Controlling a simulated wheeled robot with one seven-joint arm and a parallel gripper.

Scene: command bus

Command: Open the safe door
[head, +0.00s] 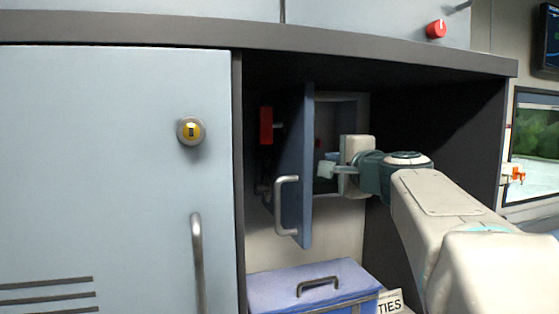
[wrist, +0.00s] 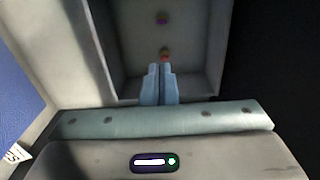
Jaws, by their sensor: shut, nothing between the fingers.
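The blue-grey safe door (head: 308,150) stands swung out, seen nearly edge-on in the head view, with a silver bar handle (head: 285,208) on its left face. The safe's pale interior (head: 349,108) shows to the right of the door, and it also shows in the wrist view (wrist: 190,40). My gripper (head: 322,170) is shut and empty, just right of the door in front of the safe opening. I cannot tell whether it touches the door.
The safe sits inside a dark cabinet recess. A blue box (head: 315,285) with a dark handle stands below it. A red object (head: 266,126) is on the wall left of the door. A closed pale cabinet door (head: 100,170) fills the left.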

